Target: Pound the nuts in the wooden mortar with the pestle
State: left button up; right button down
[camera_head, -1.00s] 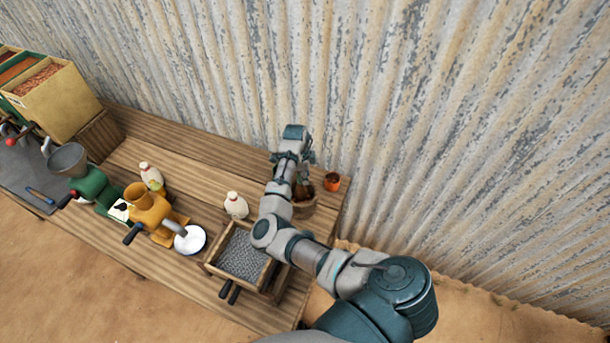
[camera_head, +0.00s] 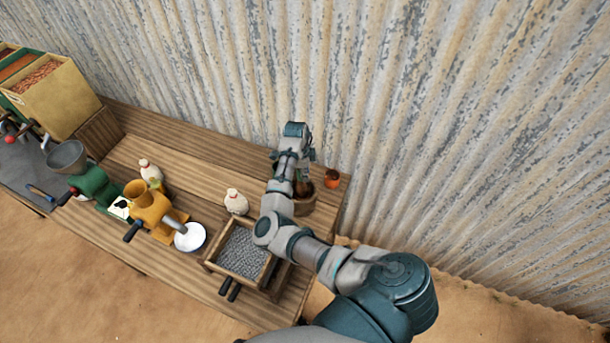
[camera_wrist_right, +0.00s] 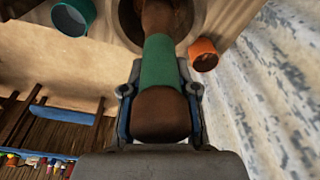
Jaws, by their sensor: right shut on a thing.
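My right gripper (camera_wrist_right: 160,100) is shut on the pestle (camera_wrist_right: 160,70), a brown wooden piece with a green band around its grip. The pestle's far end reaches into the round wooden mortar (camera_wrist_right: 213,14) in the right wrist view. The mortar (camera_head: 305,205) stands near the table's right end in the head view, partly covered by my right arm. The right gripper (camera_head: 298,168) is above it there. The nuts are hidden from both views. My left gripper does not show.
A small orange cup (camera_head: 332,179) stands beside the mortar near the corrugated wall (camera_head: 450,120). The back middle of the table (camera_head: 200,150) is clear.

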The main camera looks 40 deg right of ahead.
jog(key=shift+f+b, duration=0.85)
jog(key=shift+f, duration=1)
notch_tip(320, 180, up, 2)
jog(key=shift+r+p, duration=0.1)
jog(key=shift+p, duration=0.9)
jog(key=shift+r, duration=0.75)
